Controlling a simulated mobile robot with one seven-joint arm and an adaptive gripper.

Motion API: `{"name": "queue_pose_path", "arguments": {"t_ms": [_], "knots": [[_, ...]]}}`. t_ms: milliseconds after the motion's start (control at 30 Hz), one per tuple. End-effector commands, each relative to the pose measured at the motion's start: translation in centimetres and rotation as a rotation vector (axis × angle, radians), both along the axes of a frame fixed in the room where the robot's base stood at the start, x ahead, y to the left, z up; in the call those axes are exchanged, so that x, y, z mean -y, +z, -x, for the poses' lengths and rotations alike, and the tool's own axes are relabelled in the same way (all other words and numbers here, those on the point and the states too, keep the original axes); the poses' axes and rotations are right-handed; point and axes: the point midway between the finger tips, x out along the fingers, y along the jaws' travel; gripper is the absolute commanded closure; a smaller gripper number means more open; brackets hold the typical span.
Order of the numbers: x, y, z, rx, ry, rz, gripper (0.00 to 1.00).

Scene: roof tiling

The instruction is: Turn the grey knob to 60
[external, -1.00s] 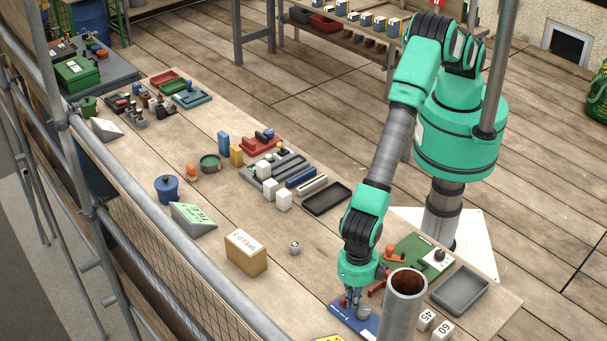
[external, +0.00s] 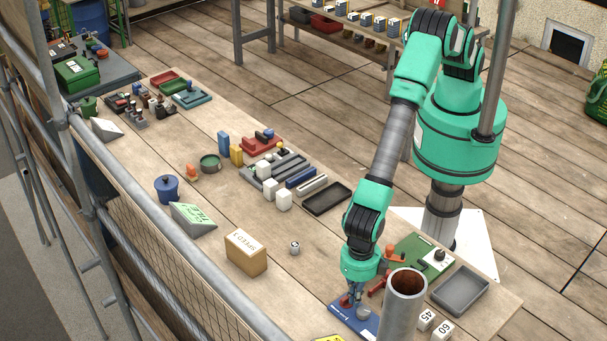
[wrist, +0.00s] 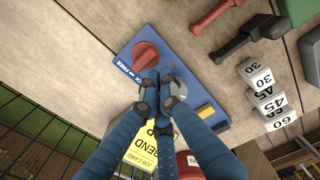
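The blue board (external: 342,312) lies flat near the table's front end. In the wrist view the board (wrist: 187,50) carries a red knob (wrist: 146,56), a yellow piece (wrist: 205,110) and the grey knob (wrist: 181,70). The grey knob is round and partly hidden behind my fingers; in the external view it (external: 363,313) shows just below and right of the fingertips. Its pointer setting cannot be read. My gripper (external: 355,296) hangs above the board, and in the wrist view its fingertips (wrist: 159,80) are together, with nothing visible between them.
White number blocks (wrist: 266,98) marked 30, 45 and 60 stand beside the board. A red-handled tool (wrist: 212,17) and a dark one (wrist: 250,35) lie close by. A yellow card (wrist: 143,150) is on the other side. A grey tray (external: 460,290) and an upright pipe (external: 402,310) are nearby.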

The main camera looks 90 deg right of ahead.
Motion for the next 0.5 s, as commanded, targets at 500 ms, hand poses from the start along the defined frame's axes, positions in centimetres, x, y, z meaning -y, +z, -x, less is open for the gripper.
{"name": "queue_pose_path", "arguments": {"t_ms": [500], "knots": [[0.01,-0.27,1.53,-0.006,0.005,0.000,1.00]]}}
